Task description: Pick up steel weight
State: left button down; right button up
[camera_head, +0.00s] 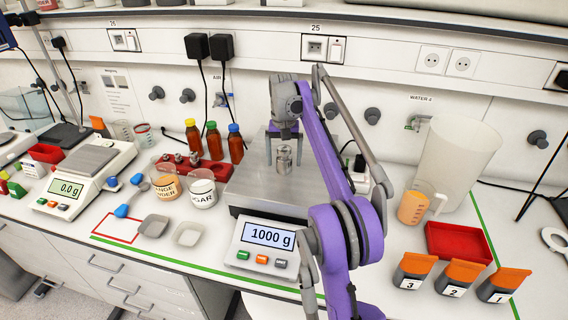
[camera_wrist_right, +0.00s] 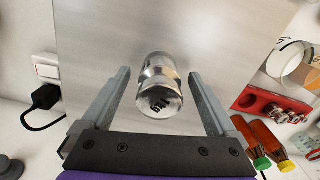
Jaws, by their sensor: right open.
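The steel weight (camera_head: 284,160) is a shiny knobbed cylinder standing on the metal plate (camera_head: 250,185) of the large scale, whose display (camera_head: 268,235) reads 1000 g. It also shows in the right wrist view (camera_wrist_right: 160,88), with a dark marking on its near end. My right gripper (camera_head: 283,152) points down from above, open, with one finger on each side of the weight. In the wrist view a gap shows between the weight and each finger of the gripper (camera_wrist_right: 159,77). My left gripper is out of view.
Brown bottles (camera_head: 212,141) and a red block with small weights (camera_head: 197,166) stand left of the large scale. Powder tubs (camera_head: 202,189) are nearby. A smaller scale (camera_head: 84,172) reads 0.0 g. A beige container (camera_head: 455,160), jug (camera_head: 413,207) and red tray (camera_head: 457,243) stand right.

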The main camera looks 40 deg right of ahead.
jog(key=shift+s+f, duration=0.1)
jog(key=shift+f, duration=0.25)
grip_shut()
dwell(0.3)
